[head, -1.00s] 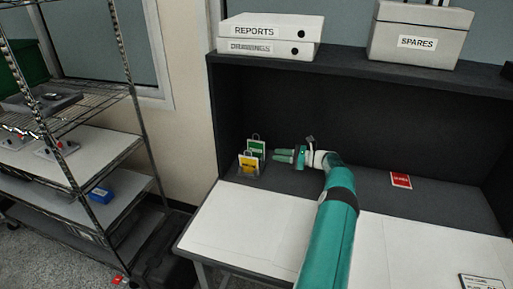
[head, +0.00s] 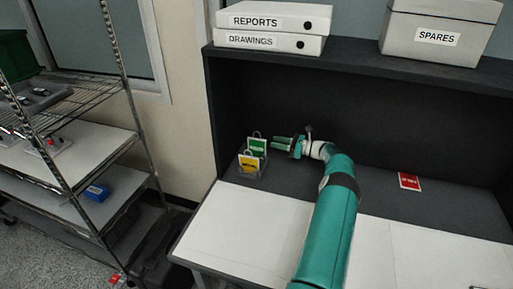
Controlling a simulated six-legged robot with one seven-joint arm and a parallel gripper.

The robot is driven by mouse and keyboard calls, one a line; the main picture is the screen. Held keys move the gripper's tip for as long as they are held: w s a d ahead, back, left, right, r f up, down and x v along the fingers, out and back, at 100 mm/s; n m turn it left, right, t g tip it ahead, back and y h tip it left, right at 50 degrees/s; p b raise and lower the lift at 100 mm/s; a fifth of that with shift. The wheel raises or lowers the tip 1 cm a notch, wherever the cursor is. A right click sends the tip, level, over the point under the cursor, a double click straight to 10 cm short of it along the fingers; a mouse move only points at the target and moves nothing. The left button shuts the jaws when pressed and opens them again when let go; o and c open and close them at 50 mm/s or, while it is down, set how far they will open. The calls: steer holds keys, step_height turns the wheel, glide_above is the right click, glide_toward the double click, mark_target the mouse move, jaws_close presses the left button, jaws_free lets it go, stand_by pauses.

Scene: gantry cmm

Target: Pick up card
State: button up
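A green card (head: 258,146) and a yellow card (head: 248,162) stand upright in a small grey holder (head: 243,171) at the left of the desk's dark back part. A red card (head: 409,181) lies flat on the dark surface to the right. My gripper (head: 276,144) points left, with its fingertips just right of the green card. Its two teal fingers look apart, with nothing seen between them. I cannot tell whether a finger touches the green card.
A dark shelf (head: 350,59) overhangs the desk, carrying two white binders (head: 272,28) and a grey SPARES box (head: 438,38). A wire rack (head: 75,145) stands to the left. The white desk front (head: 240,225) is mostly clear.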

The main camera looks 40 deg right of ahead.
mark_target(257, 139)
steer(key=x, duration=0.9)
steer(key=shift+w+a, duration=0.1)
steer(key=shift+w, duration=0.1)
jaws_close()
